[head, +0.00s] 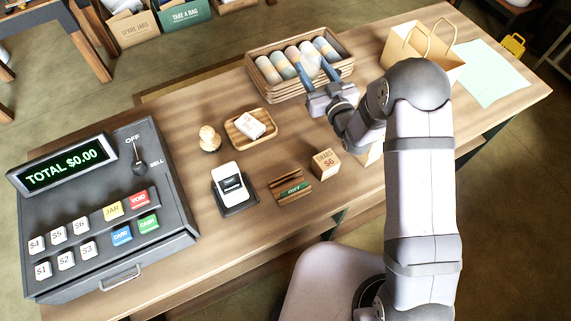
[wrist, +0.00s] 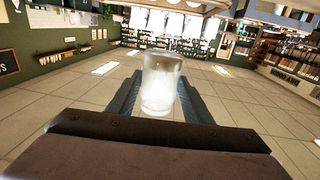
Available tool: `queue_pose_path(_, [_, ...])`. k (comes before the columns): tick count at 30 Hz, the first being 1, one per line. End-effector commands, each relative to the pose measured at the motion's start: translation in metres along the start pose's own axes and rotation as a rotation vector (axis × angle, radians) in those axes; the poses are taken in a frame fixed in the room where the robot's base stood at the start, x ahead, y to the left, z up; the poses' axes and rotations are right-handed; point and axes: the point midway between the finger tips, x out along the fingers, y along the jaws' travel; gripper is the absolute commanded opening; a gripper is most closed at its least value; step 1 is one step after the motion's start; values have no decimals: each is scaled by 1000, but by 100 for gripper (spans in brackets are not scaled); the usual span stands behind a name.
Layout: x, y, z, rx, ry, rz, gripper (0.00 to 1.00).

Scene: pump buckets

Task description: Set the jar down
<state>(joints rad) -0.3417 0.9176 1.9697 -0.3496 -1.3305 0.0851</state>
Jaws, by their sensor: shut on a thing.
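In the wrist view the jar is whitish, translucent and close to upright between the fingers. In the head view the jar (head: 312,62) is faint and blends with the jars behind it. I cannot tell how high its bottom is above the counter (head: 190,165).
Several pale jars (head: 268,70) lie in the basket. A paper bag (head: 402,45) and pale green sheet (head: 490,72) are to the right. A small tray (head: 240,133), card reader (head: 230,186), price block (head: 325,164) and cash register (head: 100,210) are to the left and front.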

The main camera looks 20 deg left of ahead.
Motion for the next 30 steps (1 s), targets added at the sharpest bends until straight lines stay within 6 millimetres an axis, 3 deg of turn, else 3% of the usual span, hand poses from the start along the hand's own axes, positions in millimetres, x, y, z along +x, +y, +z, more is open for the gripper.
queue_pose_path(1, [-6, -26, 1, 3, -7, -14, 14])
queue_pose_path(3, [-17, -51, 8, 2, -8, -19, 14])
queue_pose_path(12, [-65, -121, 26, -1, -3, -26, 14])
queue_pose_path(17, [-92, -145, 29, -1, -3, -31, 14])
queue_pose_path(30, [-127, -155, 77, -1, -1, 73, 14])
